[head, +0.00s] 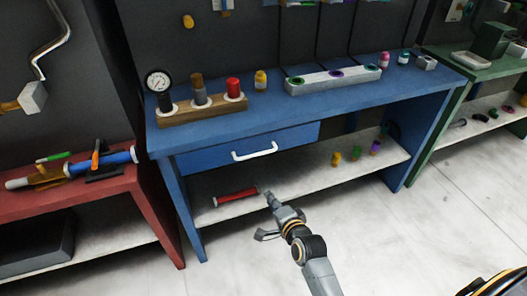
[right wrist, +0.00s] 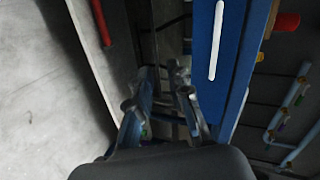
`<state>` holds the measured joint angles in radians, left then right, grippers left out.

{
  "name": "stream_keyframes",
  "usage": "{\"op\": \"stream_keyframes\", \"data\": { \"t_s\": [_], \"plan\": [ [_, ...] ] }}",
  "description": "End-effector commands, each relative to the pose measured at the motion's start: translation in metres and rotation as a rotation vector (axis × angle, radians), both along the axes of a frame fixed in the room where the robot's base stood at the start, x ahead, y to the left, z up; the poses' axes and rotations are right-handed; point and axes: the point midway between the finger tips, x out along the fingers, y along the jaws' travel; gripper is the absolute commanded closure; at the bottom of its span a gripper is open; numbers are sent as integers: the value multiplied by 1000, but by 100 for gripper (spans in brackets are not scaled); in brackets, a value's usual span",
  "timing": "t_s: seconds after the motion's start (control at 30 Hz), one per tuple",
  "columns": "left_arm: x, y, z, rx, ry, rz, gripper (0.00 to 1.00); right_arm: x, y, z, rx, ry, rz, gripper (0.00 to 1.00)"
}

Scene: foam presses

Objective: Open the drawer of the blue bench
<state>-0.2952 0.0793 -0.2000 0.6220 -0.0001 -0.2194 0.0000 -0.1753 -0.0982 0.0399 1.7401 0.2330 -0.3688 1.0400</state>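The blue bench (head: 411,95) stands across the middle of the head view. Its blue drawer (head: 205,158) sits under the left part of the top and looks shut. A white bar handle (head: 255,150) is on the drawer front; it also shows in the right wrist view (right wrist: 215,40), to the right of the fingers. My right gripper (head: 263,214) is in front of the bench, below the handle and apart from it. In the right wrist view its fingers (right wrist: 163,78) are spread with nothing between them. My left gripper is not in view.
A red tool (head: 236,198) and several small coloured pieces (head: 356,153) lie on the lower shelf (head: 300,170). A wooden block (head: 203,113) with a gauge and a pale tray (head: 334,82) stand on top. A red bench (head: 100,185) is at left, a green one (head: 490,75) at right.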

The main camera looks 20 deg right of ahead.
Motion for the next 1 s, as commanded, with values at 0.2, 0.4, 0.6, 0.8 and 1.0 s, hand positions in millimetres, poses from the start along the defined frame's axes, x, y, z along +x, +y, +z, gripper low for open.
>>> {"op": "stream_keyframes", "data": {
  "t_s": [0.2, 0.4, 0.6, 0.8, 1.0],
  "plan": [
    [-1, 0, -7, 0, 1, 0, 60, 13, -14, 73, 173, -135, -80, 81],
    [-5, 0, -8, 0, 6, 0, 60, 30, -15, 76, 188, -147, -85, 81],
    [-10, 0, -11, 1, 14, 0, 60, 68, -13, 67, 186, -147, -84, 81],
    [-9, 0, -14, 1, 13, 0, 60, 107, -12, 59, 184, -146, -84, 81],
    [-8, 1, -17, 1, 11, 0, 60, 135, -11, 53, 183, -145, -85, 81]
  ]
}}
